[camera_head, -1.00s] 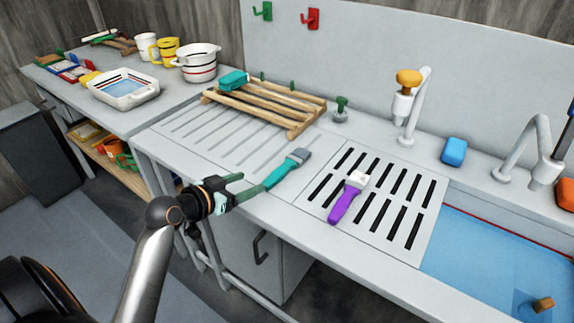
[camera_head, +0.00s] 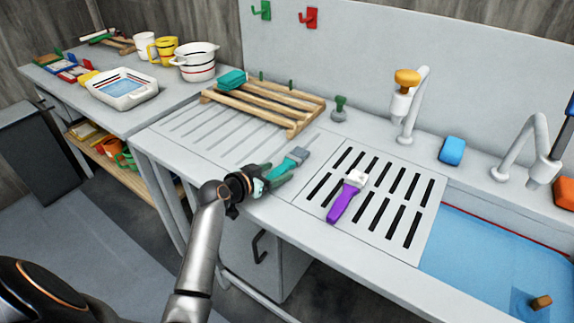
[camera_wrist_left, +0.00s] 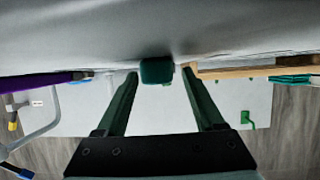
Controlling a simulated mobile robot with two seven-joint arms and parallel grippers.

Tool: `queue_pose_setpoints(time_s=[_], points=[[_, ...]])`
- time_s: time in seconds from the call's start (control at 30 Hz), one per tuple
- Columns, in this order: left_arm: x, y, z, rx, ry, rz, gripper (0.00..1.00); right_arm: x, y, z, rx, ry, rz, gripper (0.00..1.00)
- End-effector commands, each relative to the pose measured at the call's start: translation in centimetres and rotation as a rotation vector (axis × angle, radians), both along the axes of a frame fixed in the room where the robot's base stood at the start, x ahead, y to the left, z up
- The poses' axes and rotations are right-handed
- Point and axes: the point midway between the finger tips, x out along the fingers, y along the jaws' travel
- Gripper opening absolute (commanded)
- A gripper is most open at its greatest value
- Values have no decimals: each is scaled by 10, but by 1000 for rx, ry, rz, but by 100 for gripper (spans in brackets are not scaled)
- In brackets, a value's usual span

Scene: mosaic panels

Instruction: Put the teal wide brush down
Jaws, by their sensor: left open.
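The teal wide brush (camera_head: 289,162), with a grey head, lies on the counter between the ribbed drainboard and the slotted grate. Its head points away to the upper right. My left gripper (camera_head: 277,174) is open, with its green fingers on either side of the brush's handle. In the left wrist view the teal handle end (camera_wrist_left: 157,70) shows between the two fingertips (camera_wrist_left: 158,78), with gaps on both sides. The rear of the handle is partly hidden by the gripper in the head view. My right gripper is not in view.
A purple brush (camera_head: 347,198) lies on the slotted grate (camera_head: 322,212) to the right. The blue basin (camera_head: 480,262) is at the right. The ribbed drainboard (camera_head: 190,135) is bare at its front.

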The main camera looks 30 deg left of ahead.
Motion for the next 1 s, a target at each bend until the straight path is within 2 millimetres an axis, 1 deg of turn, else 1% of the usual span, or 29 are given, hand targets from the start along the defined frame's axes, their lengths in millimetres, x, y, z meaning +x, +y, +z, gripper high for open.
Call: queue_pose_setpoints(time_s=[0.1,0.3,0.33,0.9,0.93,1.0], points=[[5,-1,-2,-1,0,0,70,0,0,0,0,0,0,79],[5,0,-2,0,0,1,70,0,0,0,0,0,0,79],[5,0,-2,0,0,1,68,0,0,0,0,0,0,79],[5,0,-2,0,0,1,4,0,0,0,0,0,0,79],[5,0,-2,0,0,1,0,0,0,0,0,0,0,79],[5,0,-2,0,0,1,0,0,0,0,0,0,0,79]])
